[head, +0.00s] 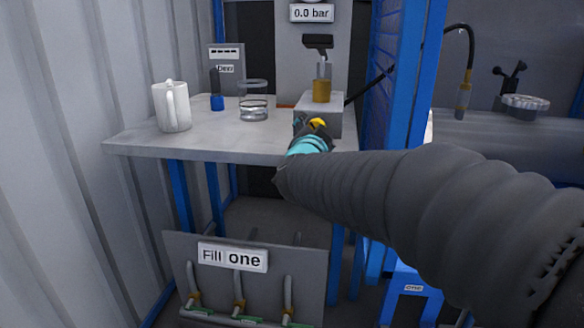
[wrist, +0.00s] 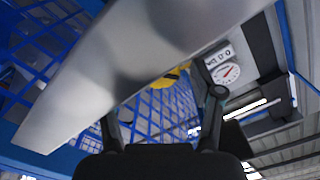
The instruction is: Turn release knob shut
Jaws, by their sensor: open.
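A yellow part (head: 318,123), which looks like the release knob, shows at the front of a grey block (head: 332,104) on the bench's right end. My arm hides part of it. My gripper (head: 320,134) is right at this block's front, its fingers mostly hidden by my wrist. In the wrist view my gripper (wrist: 162,112) has its two fingers apart with nothing held.
The bench (head: 200,140) holds a white mug (head: 172,108), a glass jar (head: 253,102) and a blue-based item (head: 217,102). Its edge (wrist: 120,70) is close to my gripper. A brass fitting (head: 321,90) tops the block. The readout (head: 312,13) says 0.0 bar. A blue frame (head: 405,90) stands right.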

